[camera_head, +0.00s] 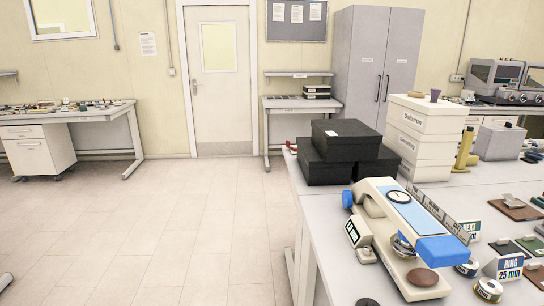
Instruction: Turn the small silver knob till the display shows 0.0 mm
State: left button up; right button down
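A cream testing device (382,226) with blue end pieces and a round dial (399,197) stands on the near white table at the right. A small dark display (352,232) sits in a housing on its left side; its reading is too small to make out. A round silver part (403,246) shows under the arm of the device, partly covered by the blue end. I cannot tell whether this is the small silver knob. A brown disc (422,277) lies at the device's front. Neither of my grippers is in view.
Black boxes (345,138) and stacked white bins (424,135) stand behind the device. Sample plates, rolls and signs, including a "RING 25 mm" sign (509,268), crowd its right. The table's left edge (308,235) is near; floor (180,230) left of it is open.

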aim_at(367, 249)
jog(key=i+j+z, duration=0.2)
jog(key=z, duration=0.25)
jog(key=i+j+z, duration=0.15)
jog(key=z, duration=0.25)
jog(key=j, duration=0.1)
